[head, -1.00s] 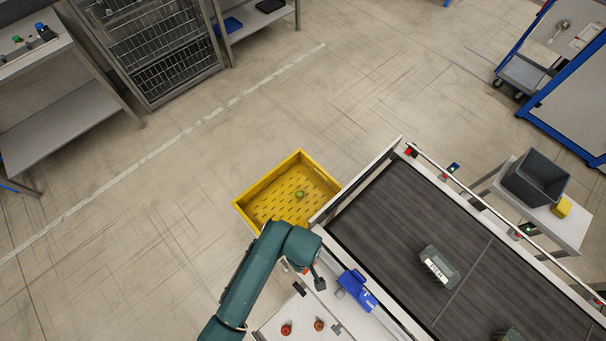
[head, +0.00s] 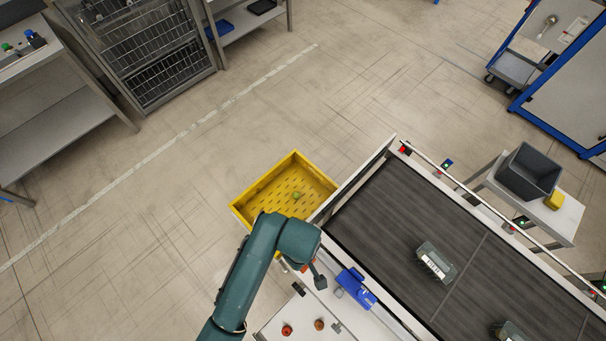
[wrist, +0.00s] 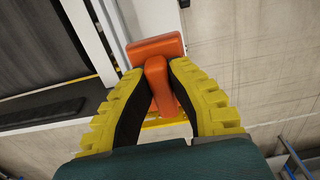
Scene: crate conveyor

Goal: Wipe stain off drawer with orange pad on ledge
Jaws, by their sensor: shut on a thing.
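My gripper (wrist: 159,74) shows in the wrist view with its yellow ribbed fingers closed on an orange pad (wrist: 155,48). The pad has a wide block at its far end and a narrower grip part between the fingers. In the head view my teal arm reaches to the near left corner of the conveyor, and its wrist hides the fingers and most of the pad. I cannot make out a drawer or a stain in either view.
A yellow crate (head: 247,222) with a small green item (head: 296,195) lies left of the conveyor (head: 385,215). Clear-sided boxes (head: 436,263) sit on the belt. A blue device (head: 356,287) and red buttons (head: 287,330) are on the near side. A grey bin (head: 510,180) stands at right.

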